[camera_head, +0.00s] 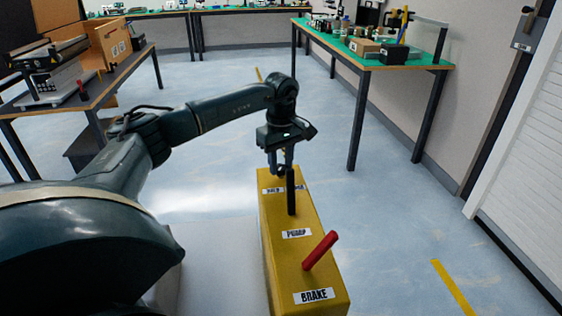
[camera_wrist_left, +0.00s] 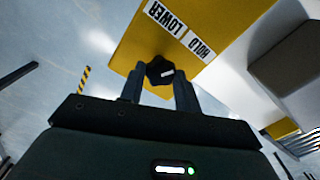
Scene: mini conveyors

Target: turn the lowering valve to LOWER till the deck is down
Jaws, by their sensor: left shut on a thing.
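The yellow control box (camera_head: 282,262) stands in front of me, with HOLD, PUMP and BRAKE labels on top. My left gripper (camera_head: 281,171) points down at its far end. In the left wrist view the fingers (camera_wrist_left: 160,88) are shut on the dark valve knob (camera_wrist_left: 157,67), which has a small white mark. The LOWER and HOLD label (camera_wrist_left: 180,31) lies beside the knob; I cannot tell which word the mark points at. In the head view the gripper and black pump lever hide the knob. A pale flat surface (camera_head: 222,262) left of the box may be the deck; its height is unclear.
The black pump lever (camera_head: 291,192) stands upright close to my left gripper. The red brake lever (camera_head: 320,250) leans to the right nearer me. A green-topped table (camera_head: 385,62) with items stands at the back right. Floor right of the box is clear.

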